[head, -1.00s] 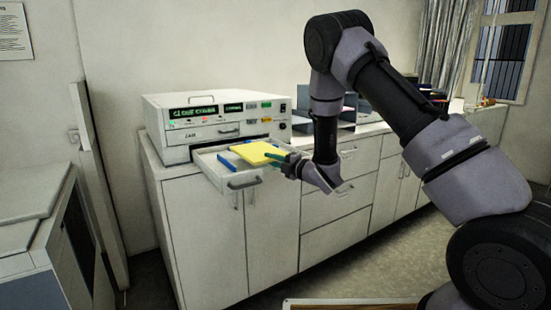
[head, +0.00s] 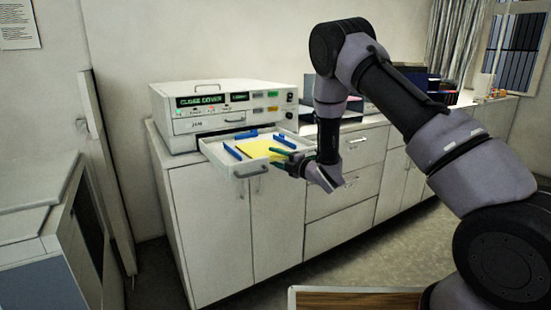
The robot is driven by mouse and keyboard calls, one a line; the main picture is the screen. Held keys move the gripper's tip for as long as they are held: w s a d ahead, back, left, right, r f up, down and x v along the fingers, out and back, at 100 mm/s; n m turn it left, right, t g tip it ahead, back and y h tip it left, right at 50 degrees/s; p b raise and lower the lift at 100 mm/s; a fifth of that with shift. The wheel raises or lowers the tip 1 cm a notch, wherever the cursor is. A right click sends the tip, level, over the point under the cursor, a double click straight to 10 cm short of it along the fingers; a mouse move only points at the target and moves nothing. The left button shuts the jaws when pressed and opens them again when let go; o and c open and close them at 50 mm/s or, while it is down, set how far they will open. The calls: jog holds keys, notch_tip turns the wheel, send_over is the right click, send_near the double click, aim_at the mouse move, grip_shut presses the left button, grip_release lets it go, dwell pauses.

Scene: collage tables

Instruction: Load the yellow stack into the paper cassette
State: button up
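The paper cassette (head: 247,171) is a white drawer pulled out from the front of a white machine, with blue guides inside. The yellow stack (head: 256,146) lies in the cassette between the blue guides, low against its floor. The fingers look spread apart, one above the other. Their tips partly overlap the stack in this view, so contact is hard to tell.
The machine (head: 225,95) stands on a white cabinet counter, its display reading "CLOSE DRIVER" or similar. Dark boxes (head: 320,88) stand on the counter behind my arm. A wooden-topped surface (head: 350,300) is at the bottom edge. Floor in front of the cabinets is clear.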

jog(key=v, duration=1)
jog(key=shift+s+d, duration=0.25)
jog(key=shift+s, duration=0.05)
jog(key=w+d+r+m+t+h, duration=0.1)
jog(key=w+d+r+m+h, duration=0.25)
jog(key=d+r+m, duration=0.4)
jog(key=w+d+r+m+t+h, duration=0.2)
jog(key=d+r+m+h, duration=0.35)
jog(key=r, duration=0.35)
jog(key=s+d+r+m+g+h, duration=0.2)
jog(key=s+d+r+m+h, duration=0.2)
jog(key=s+d+r+m, duration=0.45)
jog(key=s+r+m+g, duration=0.1)
jog(key=s+m+g, duration=0.2)
jog(key=s, duration=1)
jog(key=s+r+m+g+y, duration=0.1)
jog(key=s+m+g, duration=0.1)
jog(key=s+m, duration=0.5)
jog(key=s, duration=0.6)
jog(key=shift+s+d+r+g, duration=0.15)
jog(key=shift+s+r+g, duration=0.2)
jog(key=shift+s+g, duration=0.05)
